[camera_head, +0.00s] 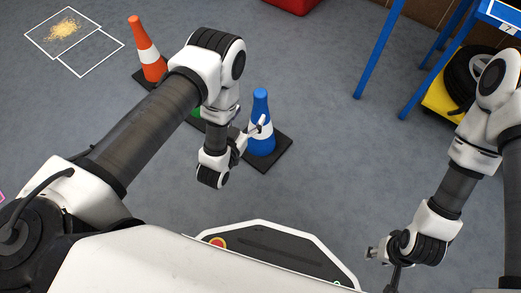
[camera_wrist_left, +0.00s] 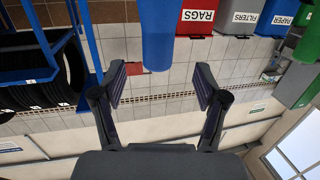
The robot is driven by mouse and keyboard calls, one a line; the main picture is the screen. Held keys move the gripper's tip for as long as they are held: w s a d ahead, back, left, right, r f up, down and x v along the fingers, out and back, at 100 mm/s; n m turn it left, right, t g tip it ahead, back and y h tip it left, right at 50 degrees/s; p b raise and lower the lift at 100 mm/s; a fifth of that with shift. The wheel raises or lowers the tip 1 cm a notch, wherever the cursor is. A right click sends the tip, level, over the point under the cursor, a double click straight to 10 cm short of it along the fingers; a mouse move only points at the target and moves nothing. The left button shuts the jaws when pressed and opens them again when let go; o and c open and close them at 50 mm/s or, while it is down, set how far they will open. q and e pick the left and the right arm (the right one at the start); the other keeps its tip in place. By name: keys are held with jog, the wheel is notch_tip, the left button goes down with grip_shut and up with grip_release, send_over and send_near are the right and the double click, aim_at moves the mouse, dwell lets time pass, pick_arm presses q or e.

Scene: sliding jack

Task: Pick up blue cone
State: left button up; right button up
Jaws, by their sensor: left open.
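The blue cone (camera_head: 262,138) with a white band stands upright on its dark square base on the floor, near the middle of the head view. My left gripper (camera_head: 256,128) is at the cone's near left side, around band height, and hides part of it. In the left wrist view the picture is upside down; the blue cone (camera_wrist_left: 157,35) shows at the top centre. The open fingers of my left gripper (camera_wrist_left: 159,78) point towards it, one on each side, with no grip on it. My right gripper (camera_head: 384,262) is at the lower right, far from the cone; its jaws are unclear.
An orange cone (camera_head: 150,58) stands to the upper left. A green cone (camera_head: 196,112) is mostly hidden behind my left arm. A blue-legged rack (camera_head: 376,50) and a yellow tyre holder (camera_head: 438,98) are at the upper right. The floor right of the blue cone is clear.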

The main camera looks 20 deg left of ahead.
aim_at(257, 104)
pick_arm(q)
jog(key=shift+w+d+f+t, duration=0.1)
jog(key=shift+f+t, duration=0.05)
jog(key=shift+f, duration=0.2)
jog(key=shift+w+d+f+t, duration=0.1)
jog(key=shift+f+t, duration=0.05)
jog(key=shift+f, duration=0.2)
jog(key=shift+w+d+r+h+b, duration=0.15)
jog(key=shift+w+h+b, duration=0.15)
jog(key=shift+b, duration=0.15)
jog(key=w+b, duration=0.1)
jog(key=w, duration=0.1)
jog(key=w+b, duration=0.1)
jog(key=w, duration=0.1)
jog(key=w+b, duration=0.2)
jog(key=shift+w+d, duration=0.2)
jog(key=shift+d, duration=0.1)
jog(key=shift+w+r, duration=0.1)
jog(key=shift+w, duration=0.2)
jog(key=shift+r, duration=0.1)
pick_arm(e)
notch_tip(257, 104, down, 6)
jog(key=shift+w+f, duration=0.15)
jog(key=shift+f, duration=0.1)
pick_arm(q)
grip_shut()
